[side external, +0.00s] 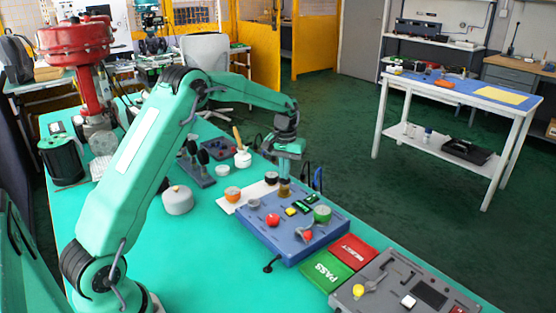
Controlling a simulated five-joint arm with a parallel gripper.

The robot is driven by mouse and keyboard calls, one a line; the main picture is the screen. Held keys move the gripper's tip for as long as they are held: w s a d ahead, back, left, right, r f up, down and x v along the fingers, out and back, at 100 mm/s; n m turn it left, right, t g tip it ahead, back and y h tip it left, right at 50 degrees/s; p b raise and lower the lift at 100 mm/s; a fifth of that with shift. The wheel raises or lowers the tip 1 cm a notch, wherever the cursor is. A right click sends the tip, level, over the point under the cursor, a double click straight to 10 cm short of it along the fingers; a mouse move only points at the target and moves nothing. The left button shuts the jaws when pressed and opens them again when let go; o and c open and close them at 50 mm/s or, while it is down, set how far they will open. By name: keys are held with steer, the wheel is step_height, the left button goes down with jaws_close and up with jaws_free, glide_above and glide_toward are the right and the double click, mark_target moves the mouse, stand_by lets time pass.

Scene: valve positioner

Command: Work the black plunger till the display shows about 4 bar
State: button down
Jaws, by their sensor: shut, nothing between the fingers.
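The blue valve positioner box (285,240) stands on the green bench in the side external view. A small dark display with yellow-green marks (303,206) is on its top; its reading is too small to make out. My gripper (285,178) is shut and empty, pointing down over the box's back edge. A brownish cylinder (284,189) shows directly under the fingertips; I cannot tell whether they touch. A dark round knob (253,204) is at the box's left back corner. I cannot tell which part is the black plunger; the gripper may hide it.
The box top also has a red knob (272,220), a yellow button (291,212), a green knob (322,213) and a red-tipped part (308,235). PASS (327,271) and REJECT (352,250) pads and a grey panel (395,285) lie to the right.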

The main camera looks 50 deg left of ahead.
steer(key=shift+r, duration=1.25)
steer(key=shift+f, duration=0.1)
steer(key=shift+f, duration=1.7)
steer(key=shift+r, duration=1.75)
steer(key=shift+f, duration=0.2)
